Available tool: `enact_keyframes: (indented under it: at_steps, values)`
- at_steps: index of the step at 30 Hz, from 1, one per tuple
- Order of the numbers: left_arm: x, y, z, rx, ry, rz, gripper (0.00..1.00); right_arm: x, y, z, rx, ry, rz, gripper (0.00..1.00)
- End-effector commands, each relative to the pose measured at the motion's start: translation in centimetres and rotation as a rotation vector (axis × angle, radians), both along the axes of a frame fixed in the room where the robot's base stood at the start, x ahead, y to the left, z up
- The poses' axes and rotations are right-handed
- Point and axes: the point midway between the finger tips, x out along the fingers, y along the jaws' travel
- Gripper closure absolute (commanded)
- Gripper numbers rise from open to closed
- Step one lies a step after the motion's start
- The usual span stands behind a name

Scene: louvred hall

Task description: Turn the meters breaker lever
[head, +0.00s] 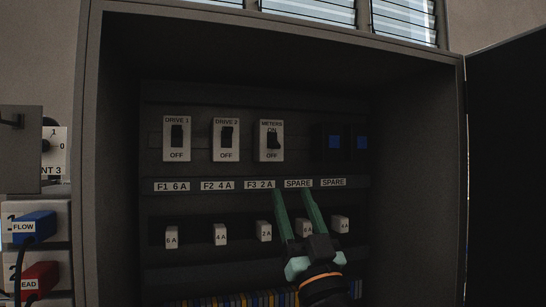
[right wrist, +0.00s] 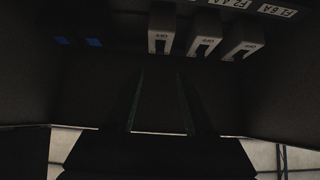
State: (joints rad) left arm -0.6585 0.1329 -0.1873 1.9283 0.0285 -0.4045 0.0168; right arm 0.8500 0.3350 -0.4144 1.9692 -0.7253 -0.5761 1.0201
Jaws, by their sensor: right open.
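The meters breaker (head: 271,153) is a white plate marked METERS, ON and OFF, rightmost of three in the cabinet. Its black lever (head: 273,142) sits lower than the two Drive levers, with the ON mark showing above it. My right gripper (head: 292,192) is open and empty, its green fingers pointing up, below and a little right of the breaker. The fingers look apart from the lever. In the right wrist view, the picture is upside down and the breaker (right wrist: 161,44) is above the fingers (right wrist: 160,76). My left gripper is not in view.
Left of the meters breaker are the Drive 1 (head: 177,154) and Drive 2 (head: 227,154) breakers. Two blue-faced modules (head: 347,142) are to the right. A label strip (head: 228,186) and white fuse holders (head: 220,235) run below. The cabinet wall (head: 415,170) encloses the right side.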

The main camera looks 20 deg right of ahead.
Motion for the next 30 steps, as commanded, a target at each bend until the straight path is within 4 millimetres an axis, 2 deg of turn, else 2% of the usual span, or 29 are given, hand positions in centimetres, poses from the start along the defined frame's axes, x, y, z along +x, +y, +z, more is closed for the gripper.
enact_keyframes:
  at_steps: [6, 16, 23, 30]
  values:
    - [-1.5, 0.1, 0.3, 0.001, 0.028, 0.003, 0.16, 2.2, 0.0, 2.7, -0.001, -0.001, -0.003, 0.47]
    - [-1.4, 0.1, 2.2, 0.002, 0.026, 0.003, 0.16, 6.7, 0.2, 7.0, -0.001, 0.001, -0.002, 0.47]
    - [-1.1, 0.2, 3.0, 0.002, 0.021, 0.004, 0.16, 8.3, 0.3, 8.3, -0.001, 0.002, -0.001, 0.47]
    - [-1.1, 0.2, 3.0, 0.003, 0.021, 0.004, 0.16, 8.6, 0.3, 8.6, 0.001, 0.002, -0.001, 0.47]
